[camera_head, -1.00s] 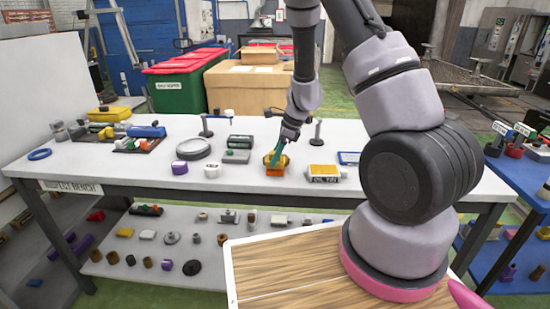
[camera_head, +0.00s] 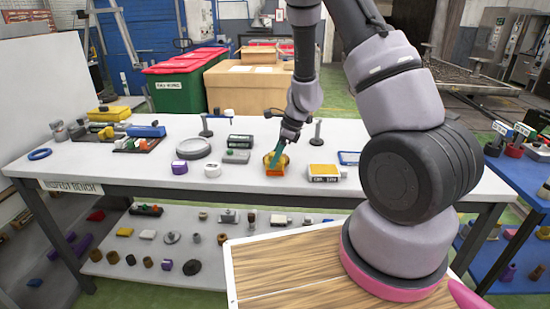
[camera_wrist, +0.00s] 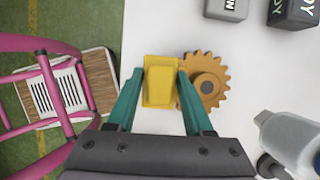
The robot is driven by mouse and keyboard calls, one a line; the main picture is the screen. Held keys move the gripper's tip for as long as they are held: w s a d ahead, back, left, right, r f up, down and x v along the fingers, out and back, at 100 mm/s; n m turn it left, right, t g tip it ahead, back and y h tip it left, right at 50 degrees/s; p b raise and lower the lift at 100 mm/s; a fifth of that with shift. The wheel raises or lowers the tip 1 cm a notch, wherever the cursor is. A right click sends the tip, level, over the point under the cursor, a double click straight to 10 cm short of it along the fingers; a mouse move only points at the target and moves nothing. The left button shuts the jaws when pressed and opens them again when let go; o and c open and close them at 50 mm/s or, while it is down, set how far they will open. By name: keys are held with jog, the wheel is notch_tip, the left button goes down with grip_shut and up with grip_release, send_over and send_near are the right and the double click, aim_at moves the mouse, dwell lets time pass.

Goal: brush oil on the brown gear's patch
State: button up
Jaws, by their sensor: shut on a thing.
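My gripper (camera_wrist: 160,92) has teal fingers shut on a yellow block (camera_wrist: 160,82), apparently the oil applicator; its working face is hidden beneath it. The brown gear (camera_wrist: 208,80), orange-brown with a raised round hub, lies just right of the block in the wrist view. The block overlaps the gear's left edge there, and I cannot tell if they touch. In the head view my gripper (camera_head: 275,159) points down over the white bench at an orange piece (camera_head: 276,172). The gear's patch cannot be made out. The oil pad (camera_head: 323,172), yellow-topped with a lettered front, sits to the right.
Grey (camera_wrist: 228,8) and dark (camera_wrist: 292,10) lettered blocks stand beyond the gear in the wrist view. A pale bottle-like thing (camera_wrist: 290,138) is at lower right. A grey round dish (camera_head: 193,148) and a purple-sided block (camera_head: 179,167) stand left on the bench (camera_head: 110,172).

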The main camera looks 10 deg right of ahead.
jog(key=shift+r, duration=3.5)
